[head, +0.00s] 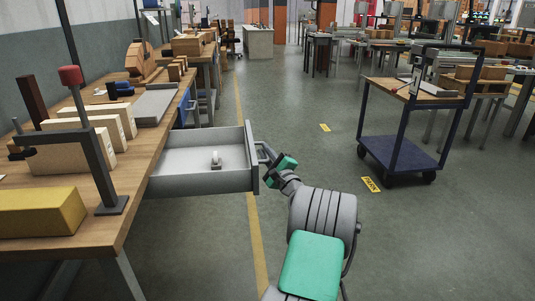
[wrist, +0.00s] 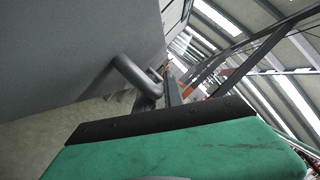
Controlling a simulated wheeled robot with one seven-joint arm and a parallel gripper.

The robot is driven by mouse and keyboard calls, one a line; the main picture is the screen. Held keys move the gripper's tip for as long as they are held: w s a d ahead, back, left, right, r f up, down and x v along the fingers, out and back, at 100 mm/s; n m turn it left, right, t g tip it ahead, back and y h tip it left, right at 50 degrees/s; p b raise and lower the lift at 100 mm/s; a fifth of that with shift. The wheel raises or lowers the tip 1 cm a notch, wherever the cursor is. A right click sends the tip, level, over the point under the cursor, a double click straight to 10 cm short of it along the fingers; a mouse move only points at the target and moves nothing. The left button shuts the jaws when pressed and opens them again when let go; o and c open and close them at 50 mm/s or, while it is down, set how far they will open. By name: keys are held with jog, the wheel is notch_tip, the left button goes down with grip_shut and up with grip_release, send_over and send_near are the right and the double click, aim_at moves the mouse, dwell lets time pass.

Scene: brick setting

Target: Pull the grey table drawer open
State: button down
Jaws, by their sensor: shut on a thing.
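The grey table drawer (head: 205,178) stands pulled out from the workbench in the head view, with its inside showing. A small light object (head: 216,160) lies in it. My gripper (head: 268,160) is at the outer face of the drawer front, shut on the drawer handle. In the wrist view the handle (wrist: 138,75) is a bent grey bar standing out from the grey drawer front (wrist: 75,55). The dark edge and green body of my gripper fill the lower part of that view. The exact contact between fingers and handle is partly hidden.
The wooden workbench (head: 150,165) on the left carries wooden blocks, a yellow block (head: 40,212) and a clamp with a red knob (head: 70,76). A dark blue cart (head: 400,155) stands to the right. The floor between is clear.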

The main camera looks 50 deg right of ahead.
jog(key=c, duration=1.5)
grip_release()
jog(key=shift+o, duration=0.2)
jog(key=p+v, duration=0.1)
jog(key=v, duration=0.7)
jog(key=shift+f, duration=0.1)
